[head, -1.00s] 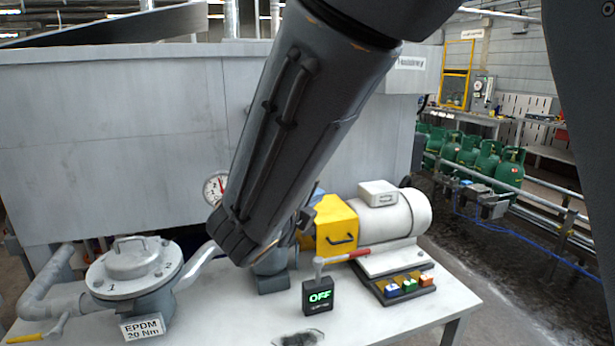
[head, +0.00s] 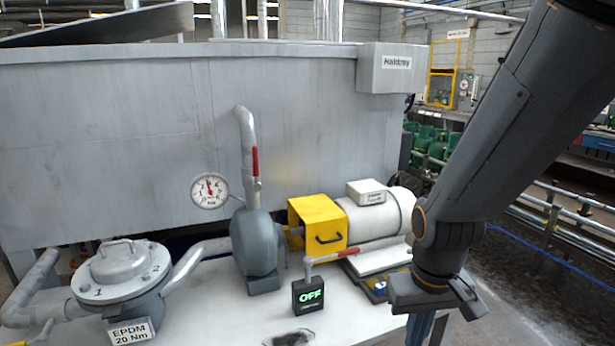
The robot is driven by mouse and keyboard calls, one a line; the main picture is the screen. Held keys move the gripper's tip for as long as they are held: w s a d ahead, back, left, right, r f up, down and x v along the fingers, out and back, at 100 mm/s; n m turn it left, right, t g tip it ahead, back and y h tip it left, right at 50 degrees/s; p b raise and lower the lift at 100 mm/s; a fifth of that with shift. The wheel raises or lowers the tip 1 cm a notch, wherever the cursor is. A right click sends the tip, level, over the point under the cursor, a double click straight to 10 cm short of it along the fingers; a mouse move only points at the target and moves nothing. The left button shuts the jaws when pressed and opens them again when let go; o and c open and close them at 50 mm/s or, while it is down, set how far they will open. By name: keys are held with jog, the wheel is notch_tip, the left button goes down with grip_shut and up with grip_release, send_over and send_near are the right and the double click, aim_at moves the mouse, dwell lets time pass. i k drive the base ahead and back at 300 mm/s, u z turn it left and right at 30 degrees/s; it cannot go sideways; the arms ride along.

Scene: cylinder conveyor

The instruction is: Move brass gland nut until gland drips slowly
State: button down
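The grey pump (head: 257,245) stands on the white bench, left of the yellow coupling guard (head: 318,222). A short shaft section (head: 293,236) shows between pump and guard. I cannot make out the brass gland nut there, nor any drip; that spot is small and partly shadowed. My gripper (head: 436,298) is at the lower right, over the bench's right end, well apart from the pump. It hides part of the button panel. Its fingers are not clear enough to tell open from shut, and I see nothing held.
A white motor (head: 380,212) sits right of the guard. A pressure gauge (head: 209,191), red-handled valve (head: 256,163) and lidded strainer pot (head: 122,272) are left. A grey tank (head: 110,130) blocks the back.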

aim_at(291, 243)
jog(key=z, duration=0.05)
jog(key=k, duration=1)
jog(key=u, duration=0.8)
jog(key=i, duration=1.55)
jog(key=z, duration=0.55)
